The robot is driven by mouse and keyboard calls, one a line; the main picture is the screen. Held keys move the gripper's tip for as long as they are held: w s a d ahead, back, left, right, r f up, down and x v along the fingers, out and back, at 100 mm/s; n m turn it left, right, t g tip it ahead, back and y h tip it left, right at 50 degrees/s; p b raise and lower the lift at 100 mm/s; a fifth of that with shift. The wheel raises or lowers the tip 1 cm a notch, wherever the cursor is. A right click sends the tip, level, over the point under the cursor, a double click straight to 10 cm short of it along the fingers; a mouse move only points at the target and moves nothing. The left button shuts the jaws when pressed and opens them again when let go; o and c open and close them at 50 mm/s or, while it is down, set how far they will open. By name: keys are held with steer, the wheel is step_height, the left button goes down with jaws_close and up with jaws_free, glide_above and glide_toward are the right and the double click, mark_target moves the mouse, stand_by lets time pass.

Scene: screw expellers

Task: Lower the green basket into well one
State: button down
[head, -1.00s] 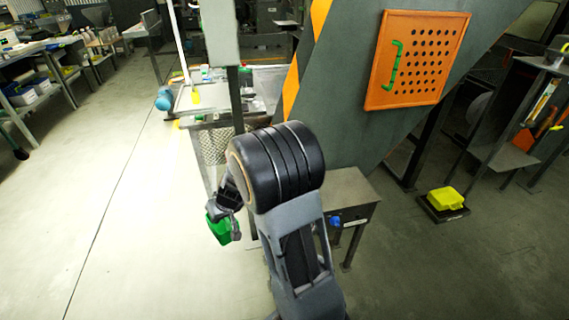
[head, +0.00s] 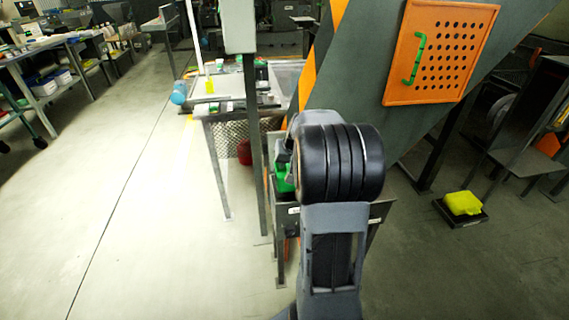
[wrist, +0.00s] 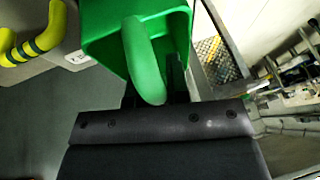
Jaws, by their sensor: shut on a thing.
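The green basket (head: 284,178) shows in the head view just left of my arm's black joint, which hides part of it. My gripper (head: 283,152) is above it, small and partly hidden. In the wrist view the basket (wrist: 105,35) fills the top middle, with its curved green handle (wrist: 140,60) towards me. My gripper (wrist: 158,95) is shut on that handle. In the head view the basket is over or in front of a grey metal stand (head: 380,207); I cannot tell its height above it. I cannot make out well one.
In the wrist view a yellow-green handle with dark bands (wrist: 35,38) is at upper left, beside a pale label. In the head view a grey post (head: 254,150) stands close left of the basket. A worktable (head: 225,108) is behind. Open floor (head: 120,220) lies left.

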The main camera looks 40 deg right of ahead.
steer(key=shift+f+b, duration=4.1)
steer(key=shift+f, duration=1.3)
steer(key=shift+s, duration=0.1)
steer(key=shift+a+f+b, duration=0.1)
steer(key=shift+f+b, duration=0.7)
steer(key=shift+f, duration=0.05)
steer(key=shift+f, duration=0.35)
steer(key=shift+s+f+b, duration=0.1)
steer(key=shift+b, duration=0.2)
